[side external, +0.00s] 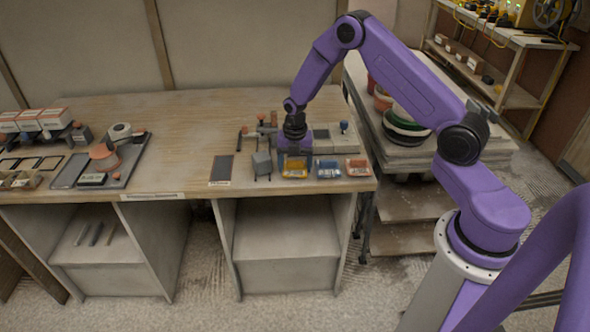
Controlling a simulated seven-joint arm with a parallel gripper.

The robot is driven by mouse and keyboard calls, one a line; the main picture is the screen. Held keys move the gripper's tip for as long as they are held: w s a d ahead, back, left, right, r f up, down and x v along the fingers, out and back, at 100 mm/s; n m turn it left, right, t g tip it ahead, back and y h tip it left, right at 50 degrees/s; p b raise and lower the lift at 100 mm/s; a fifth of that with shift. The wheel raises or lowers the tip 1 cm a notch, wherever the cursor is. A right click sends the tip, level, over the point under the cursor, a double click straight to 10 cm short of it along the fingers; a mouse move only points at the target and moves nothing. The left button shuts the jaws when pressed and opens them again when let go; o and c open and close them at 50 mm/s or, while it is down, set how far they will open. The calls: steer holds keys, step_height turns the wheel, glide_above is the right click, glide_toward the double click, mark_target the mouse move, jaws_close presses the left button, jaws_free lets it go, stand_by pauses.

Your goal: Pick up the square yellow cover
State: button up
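A small yellow-orange piece (294,174) lies near the front edge of the bench, at its right end. It may be the square yellow cover, but it is too small here to make out its shape. My gripper (295,158) points down just behind and above it. My purple hand hides what lies beneath, and I cannot tell whether the fingers are open, shut or touching anything.
A blue piece (328,171) and a reddish-orange piece (357,168) lie to the right of the yellow one. A grey block (262,164) and a dark flat panel (222,168) lie to its left.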

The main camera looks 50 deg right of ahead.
steer(key=c, duration=0.4)
steer(key=shift+r, duration=0.1)
